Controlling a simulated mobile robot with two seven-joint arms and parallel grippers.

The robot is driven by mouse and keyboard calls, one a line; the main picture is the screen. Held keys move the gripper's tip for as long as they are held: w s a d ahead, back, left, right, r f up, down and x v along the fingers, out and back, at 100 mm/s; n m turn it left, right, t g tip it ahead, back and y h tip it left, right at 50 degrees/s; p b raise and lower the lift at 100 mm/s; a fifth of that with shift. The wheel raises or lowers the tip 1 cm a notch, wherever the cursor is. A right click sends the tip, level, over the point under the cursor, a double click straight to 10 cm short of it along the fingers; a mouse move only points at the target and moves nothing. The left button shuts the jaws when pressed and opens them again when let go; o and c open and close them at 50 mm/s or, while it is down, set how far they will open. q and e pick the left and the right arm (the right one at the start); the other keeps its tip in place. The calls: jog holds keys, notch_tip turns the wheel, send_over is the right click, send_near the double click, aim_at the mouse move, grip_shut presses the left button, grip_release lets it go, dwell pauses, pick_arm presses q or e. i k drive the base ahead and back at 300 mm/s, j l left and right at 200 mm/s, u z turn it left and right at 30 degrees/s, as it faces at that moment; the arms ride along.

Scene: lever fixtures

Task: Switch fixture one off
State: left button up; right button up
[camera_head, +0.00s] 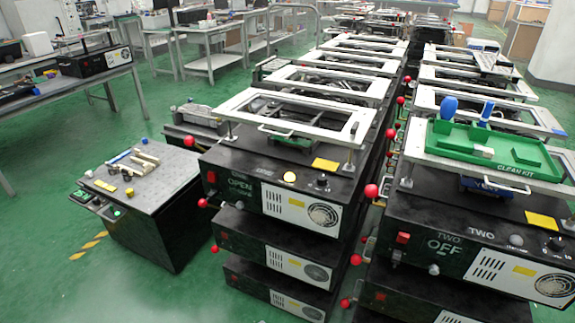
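Fixture one (282,192) is the black box on top of the front-left stack. Its front shows the small label "ONE", a word that looks like "OPEN", a glowing yellow lamp (290,177) and a dark knob (322,182). A white metal frame (243,97) lies level above it. A red ball (371,191) is at its right side, and smaller red parts (212,177) show at its left front. Which part switches it is not clear from this view. Neither of my grippers is in view.
Fixture two (440,232), marked "OFF" with an unlit lamp, stands close on the right with a green clean-kit tray (446,141) on top. More fixtures are stacked below and behind. A dark cabinet (152,222) with small tools stands left. Green floor (60,265) is clear at front left.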

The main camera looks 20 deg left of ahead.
aim_at(211, 177)
jog(key=u, duration=1.35)
jog(key=i+j, duration=0.1)
jog(key=i, duration=0.25)
jog(key=i+j+z, duration=0.1)
jog(key=i, duration=0.3)
jog(key=i+j, duration=0.2)
jog(key=i, duration=0.15)
